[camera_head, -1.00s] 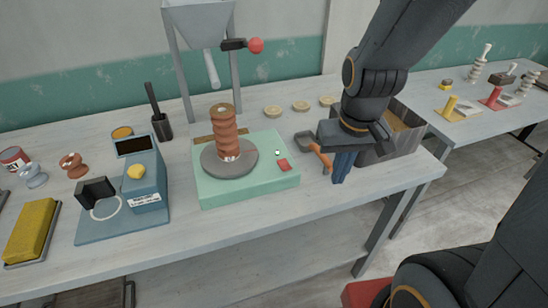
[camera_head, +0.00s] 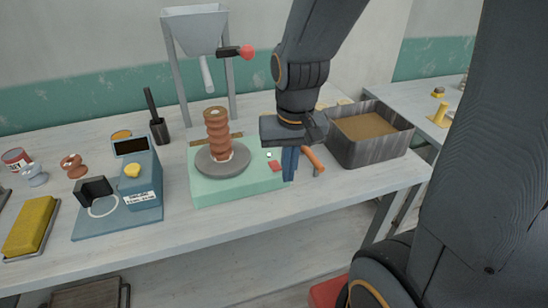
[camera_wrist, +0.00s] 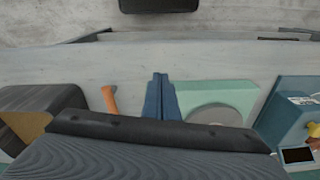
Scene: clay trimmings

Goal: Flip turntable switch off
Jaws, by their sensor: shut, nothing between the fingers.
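The turntable is a mint-green box (camera_head: 215,193) with a round grey disc (camera_head: 207,168) on top, and it also shows in the wrist view (camera_wrist: 238,92). A ribbed brown clay piece (camera_head: 219,137) stands upright on the disc. A red switch (camera_head: 275,167) sits at the box's right end, with a small pale green light (camera_head: 269,155) beside it. My gripper (camera_head: 290,180) is shut and empty, pointing down at the box's right edge, just right of the switch. In the wrist view its blue fingers (camera_wrist: 160,84) are together beside the box. Whether they touch it, I cannot tell.
An orange-handled tool (camera_head: 314,160) lies just right of my gripper. A grey bin (camera_head: 366,151) of brown material stands further right. A blue scale (camera_head: 141,186) is left of the turntable, and a hopper (camera_head: 196,30) rises behind it. The table's front strip is clear.

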